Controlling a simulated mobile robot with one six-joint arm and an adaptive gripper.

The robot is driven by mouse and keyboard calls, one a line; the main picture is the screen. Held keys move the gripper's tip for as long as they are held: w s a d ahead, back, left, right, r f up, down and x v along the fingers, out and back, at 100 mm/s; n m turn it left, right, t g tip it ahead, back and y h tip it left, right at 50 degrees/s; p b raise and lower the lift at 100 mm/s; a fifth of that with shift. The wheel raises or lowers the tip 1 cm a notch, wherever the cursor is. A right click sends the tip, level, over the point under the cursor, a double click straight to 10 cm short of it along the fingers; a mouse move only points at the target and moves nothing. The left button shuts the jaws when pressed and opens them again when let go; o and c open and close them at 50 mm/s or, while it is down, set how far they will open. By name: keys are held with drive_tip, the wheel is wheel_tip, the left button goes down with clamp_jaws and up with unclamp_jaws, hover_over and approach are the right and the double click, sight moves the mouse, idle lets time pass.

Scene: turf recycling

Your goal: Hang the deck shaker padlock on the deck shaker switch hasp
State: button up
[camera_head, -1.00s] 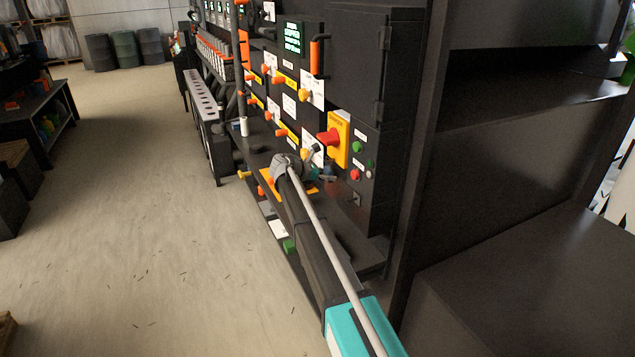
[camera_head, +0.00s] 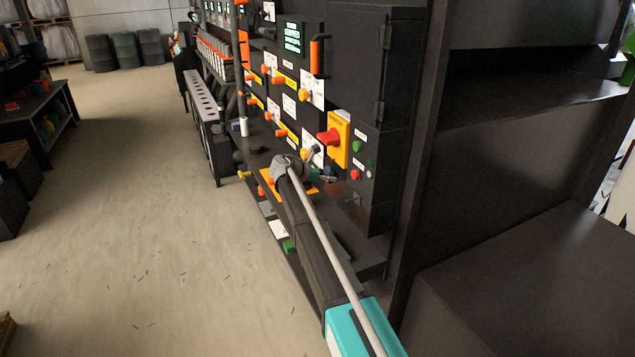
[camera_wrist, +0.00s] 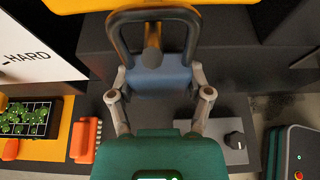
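The padlock has a blue body (camera_wrist: 155,82) and a thick dark U-shaped shackle pointing up in the wrist view. My gripper (camera_wrist: 158,76) has a finger against each side of the blue body and holds it. A dark round-ended post (camera_wrist: 152,48) shows inside the shackle's loop; I cannot tell whether it passes through the loop or stands in front or behind. A yellow part (camera_wrist: 75,5) lies along the top edge, just above the shackle. In the head view my gripper (camera_head: 318,168) is at the panel's lower part, and the padlock is mostly hidden there. I cannot clearly make out the hasp.
A yellow plate with a red knob (camera_head: 330,137) is just above my gripper on the dark panel. A narrow ledge below holds a yellow tray and small items, including a green-filled grid box (camera_wrist: 28,117). A dark shelf unit (camera_head: 510,170) stands right; open floor lies left.

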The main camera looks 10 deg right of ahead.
drive_tip(key=o, duration=0.5)
drive_tip(key=shift+c, duration=0.2)
drive_tip(key=shift+r, duration=0.15)
drive_tip(key=shift+a+r+p, duration=0.2)
drive_tip(key=shift+r+p, duration=0.15)
drive_tip(key=shift+p, duration=0.15)
drive_tip(key=s+a+r+p, duration=0.1)
drive_tip(key=s+a, duration=0.2)
drive_tip(key=a, duration=0.6)
drive_tip(key=s, duration=0.1)
drive_tip(key=s+d+f+b, duration=0.1)
drive_tip(key=s, duration=0.1)
drive_tip(key=s+f+b, duration=0.1)
drive_tip(key=shift+s+d, duration=0.2)
drive_tip(key=shift+d, duration=0.1)
